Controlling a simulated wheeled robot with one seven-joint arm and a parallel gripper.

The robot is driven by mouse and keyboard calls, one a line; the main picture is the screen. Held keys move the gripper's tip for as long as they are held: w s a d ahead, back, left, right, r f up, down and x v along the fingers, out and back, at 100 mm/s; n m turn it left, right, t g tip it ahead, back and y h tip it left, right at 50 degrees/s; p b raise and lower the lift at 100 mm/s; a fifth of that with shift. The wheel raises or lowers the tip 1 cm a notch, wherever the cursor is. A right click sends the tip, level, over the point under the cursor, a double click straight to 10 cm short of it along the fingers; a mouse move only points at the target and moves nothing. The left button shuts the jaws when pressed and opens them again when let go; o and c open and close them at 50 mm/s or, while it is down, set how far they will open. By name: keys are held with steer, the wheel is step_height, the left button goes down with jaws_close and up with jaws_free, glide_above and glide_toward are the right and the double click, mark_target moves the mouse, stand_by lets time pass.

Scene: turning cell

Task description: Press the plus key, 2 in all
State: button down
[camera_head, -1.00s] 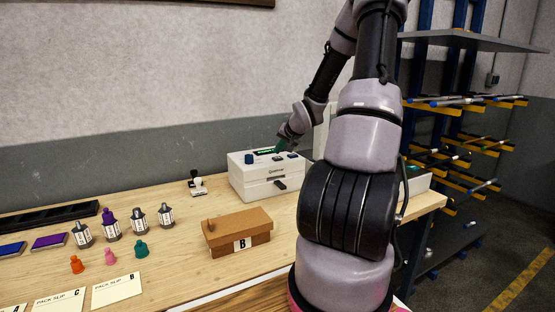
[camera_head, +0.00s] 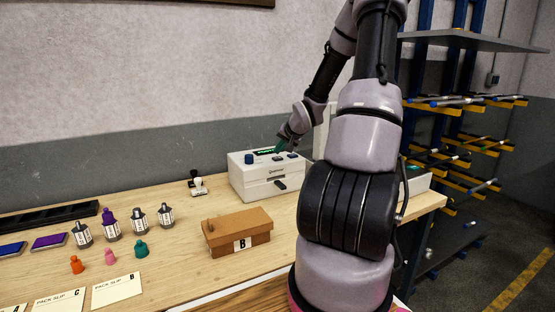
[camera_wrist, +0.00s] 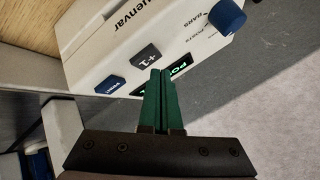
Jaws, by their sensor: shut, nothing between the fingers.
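The plus key is a dark key marked +1 (camera_wrist: 147,57) on the white machine (camera_head: 262,178). In the wrist view it lies just beyond and left of the fingertips of my gripper (camera_wrist: 159,72). The green fingers are shut together and empty, and they cover part of a lit green display (camera_wrist: 181,65). A blue key (camera_wrist: 111,85) sits left of the plus key, and a round blue knob (camera_wrist: 225,17) is at the upper right. In the head view my gripper (camera_head: 279,148) is over the machine's top; contact with the key cannot be told.
A brown box marked B (camera_head: 238,233) stands in front of the machine. A stamp (camera_head: 197,184) stands to its left. Several bottles, coloured caps and pack slips (camera_head: 117,290) lie further left on the wooden bench. A blue rack (camera_head: 460,140) stands at the right.

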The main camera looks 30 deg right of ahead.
mark_target(278, 159)
steer(key=shift+f, duration=0.4)
steer(key=shift+f, duration=0.45)
stand_by(0.5)
steer(key=shift+r, duration=0.9)
steer(key=shift+r, duration=2.5)
steer(key=shift+a, duration=0.1)
